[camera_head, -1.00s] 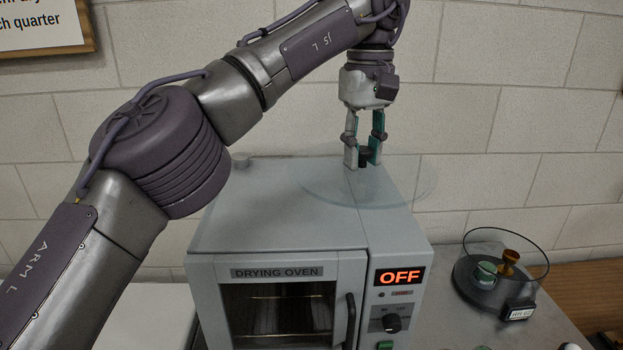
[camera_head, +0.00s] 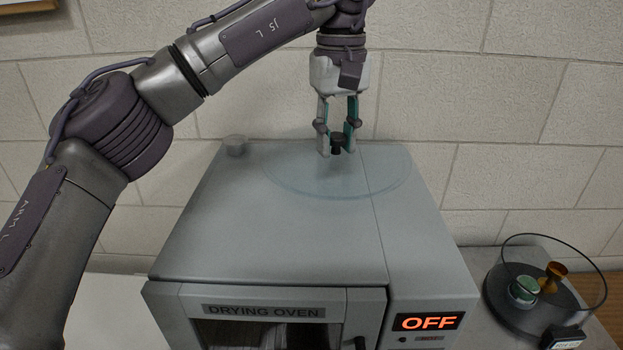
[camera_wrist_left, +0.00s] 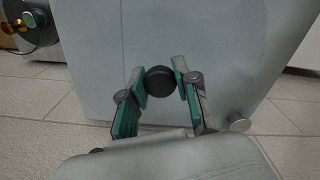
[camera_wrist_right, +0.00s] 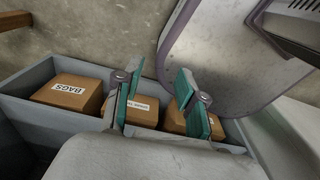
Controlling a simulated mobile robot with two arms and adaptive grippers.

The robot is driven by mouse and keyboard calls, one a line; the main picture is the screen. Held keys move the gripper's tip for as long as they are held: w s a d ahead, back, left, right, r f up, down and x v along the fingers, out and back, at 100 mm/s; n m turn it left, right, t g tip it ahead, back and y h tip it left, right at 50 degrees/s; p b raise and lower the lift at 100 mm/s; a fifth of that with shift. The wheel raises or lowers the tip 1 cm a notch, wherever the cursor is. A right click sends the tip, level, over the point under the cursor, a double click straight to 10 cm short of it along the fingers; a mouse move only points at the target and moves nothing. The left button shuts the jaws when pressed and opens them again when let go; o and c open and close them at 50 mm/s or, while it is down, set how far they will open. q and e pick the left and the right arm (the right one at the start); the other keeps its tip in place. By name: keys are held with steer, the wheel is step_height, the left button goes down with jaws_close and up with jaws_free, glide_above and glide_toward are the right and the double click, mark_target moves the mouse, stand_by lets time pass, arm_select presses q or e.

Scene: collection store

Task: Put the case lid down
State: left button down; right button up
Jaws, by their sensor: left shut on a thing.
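The case lid (camera_head: 290,181) is a clear round glass disc with a small black knob (camera_head: 337,147). It lies level at the top of the drying oven (camera_head: 270,235), towards the back; I cannot tell whether it touches the oven. My left gripper (camera_head: 337,142) points down and is shut on the knob, which also shows between its fingers in the left wrist view (camera_wrist_left: 160,81). The open round case (camera_head: 510,303) stands right of the oven, with a green-topped jar and an amber object in it. My right gripper (camera_wrist_right: 158,90) is open and empty in the right wrist view.
A small grey cap (camera_head: 236,146) sits at the oven's back left corner. The front of the oven top is clear. The wall is close behind. The right wrist view shows a grey bin (camera_wrist_right: 40,115) with cardboard boxes below my right gripper.

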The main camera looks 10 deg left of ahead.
mark_target(311, 155)
arm_select(q)
steer(key=a+f, duration=0.1)
steer(key=s+a+f, duration=0.1)
steer(key=a, duration=0.1)
steer(key=shift+s+a+f, duration=0.1)
steer(key=shift+a, duration=0.2)
steer(key=shift+s+f, duration=0.1)
steer(key=shift+f, duration=0.05)
step_height(311, 155, down, 3)
steer(key=shift+f+p, duration=0.15)
steer(key=shift+p, duration=0.65)
steer(key=shift+f, duration=0.3)
arm_select(e)
steer(key=shift+w+a+r, duration=0.1)
steer(key=shift+w+r, duration=0.75)
steer(key=shift+w, duration=0.1)
arm_select(q)
steer(key=shift+f, duration=0.15)
steer(key=c, duration=1.1)
jaws_free()
steer(key=shift+c, duration=0.2)
steer(key=o, duration=0.3)
arm_select(e)
steer(key=shift+w+f, duration=0.1)
steer(key=shift+w, duration=0.2)
